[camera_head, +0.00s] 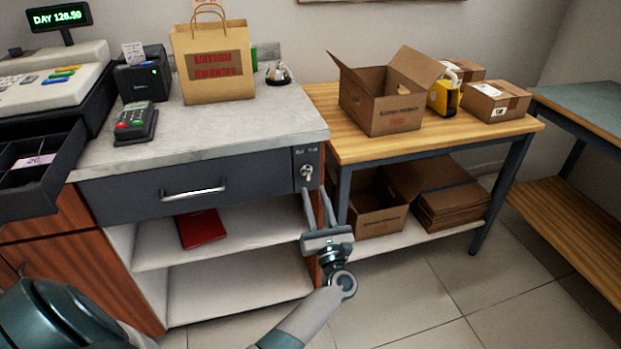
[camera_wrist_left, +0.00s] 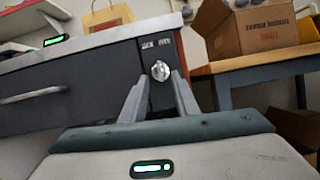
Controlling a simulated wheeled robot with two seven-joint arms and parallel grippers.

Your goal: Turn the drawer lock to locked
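The drawer lock (camera_head: 306,172) is a small silver knob on a dark panel at the right end of the counter front. In the left wrist view the lock knob (camera_wrist_left: 160,71) sits under two small labels, too blurred to read surely. The closed grey drawer (camera_head: 160,190) with a silver handle is left of it. My left gripper (camera_head: 318,192) is just below and in front of the lock. Its fingers (camera_wrist_left: 158,82) are apart, one to each side of the knob in the left wrist view; I cannot tell whether they touch it. My right gripper is not in view.
An open cash drawer (camera_head: 40,160) juts out at the left. A paper bag (camera_head: 212,62), card terminal (camera_head: 135,121) and bell (camera_head: 278,74) stand on the counter (camera_head: 230,130). A wooden table (camera_head: 440,135) with boxes stands close on the right. The floor in front is clear.

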